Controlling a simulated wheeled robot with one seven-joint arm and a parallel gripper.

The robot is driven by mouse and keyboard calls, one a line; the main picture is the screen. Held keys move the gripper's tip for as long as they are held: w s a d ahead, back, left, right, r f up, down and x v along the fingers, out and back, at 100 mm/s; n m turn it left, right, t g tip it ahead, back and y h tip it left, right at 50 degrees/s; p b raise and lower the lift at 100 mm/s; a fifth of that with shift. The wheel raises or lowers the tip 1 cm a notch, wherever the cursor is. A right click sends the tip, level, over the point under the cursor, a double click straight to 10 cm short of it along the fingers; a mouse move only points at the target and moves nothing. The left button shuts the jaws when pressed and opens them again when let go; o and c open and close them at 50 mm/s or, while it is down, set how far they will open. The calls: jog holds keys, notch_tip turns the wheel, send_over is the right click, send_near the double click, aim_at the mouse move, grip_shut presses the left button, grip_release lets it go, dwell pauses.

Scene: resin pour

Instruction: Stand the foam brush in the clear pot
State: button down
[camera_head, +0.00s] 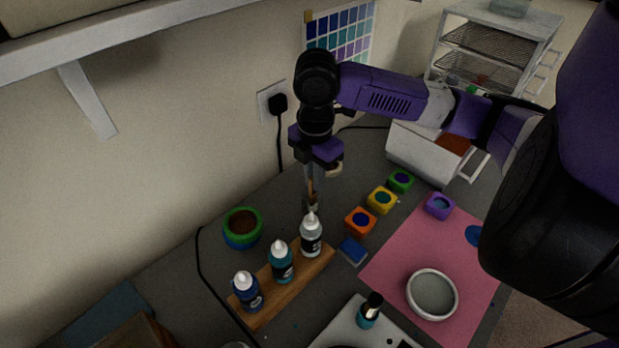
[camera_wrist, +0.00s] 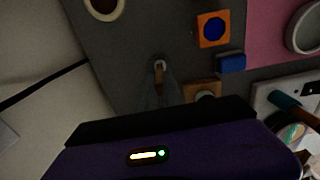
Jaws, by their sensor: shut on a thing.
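My gripper (camera_head: 314,168) points down above the grey worktop, near the wall and behind the bottle rack. It is shut on the foam brush (camera_head: 310,187), whose thin brown handle shows below the jaws. In the wrist view part of the brush (camera_wrist: 160,72) shows as a narrow brown and pale piece. A faint see-through shape, seemingly the clear pot (camera_head: 306,204), is around or just behind the brush's lower end. The nearest bottle partly hides this spot, so I cannot tell whether the brush is inside the pot or touches its bottom.
Several bottles stand in a wooden rack (camera_head: 287,296) close in front. A green and blue pot (camera_head: 242,228) is to the left. Coloured cubes, such as the orange one (camera_head: 360,221), and a blue block (camera_head: 352,250) are to the right, beside a pink mat (camera_head: 400,262).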

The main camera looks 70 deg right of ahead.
jog(key=shift+f, duration=0.2)
jog(key=c, duration=1.5)
grip_release()
jog(key=shift+r, duration=0.15)
notch_tip(320, 180, up, 8)
jog(key=shift+f+b, duration=0.2)
jog(key=shift+b, duration=0.2)
